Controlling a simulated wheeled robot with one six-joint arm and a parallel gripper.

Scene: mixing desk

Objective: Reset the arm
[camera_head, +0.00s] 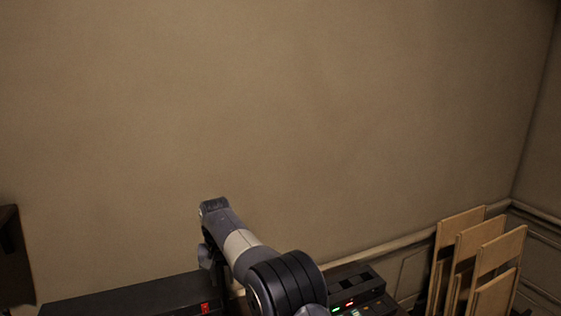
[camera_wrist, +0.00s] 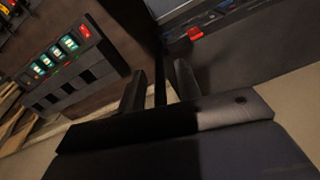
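My arm rises from the bottom of the head view over the desk, its elbow bent. Its far end points down behind the upper link, so the gripper is mostly hidden there. In the wrist view my gripper (camera_wrist: 160,68) shows two dark fingers standing apart. I see nothing held between them. A dark upright strip shows in the gap, and I cannot tell how far behind the fingers it lies.
A black panel with lit green and red buttons (camera_head: 350,302) stands right of my arm; the button panel (camera_wrist: 62,55) also fills the wrist view's upper left. A long dark console (camera_head: 125,297) with a red switch (camera_head: 205,308) lies left. Wooden slatted boards (camera_head: 480,250) lean at right.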

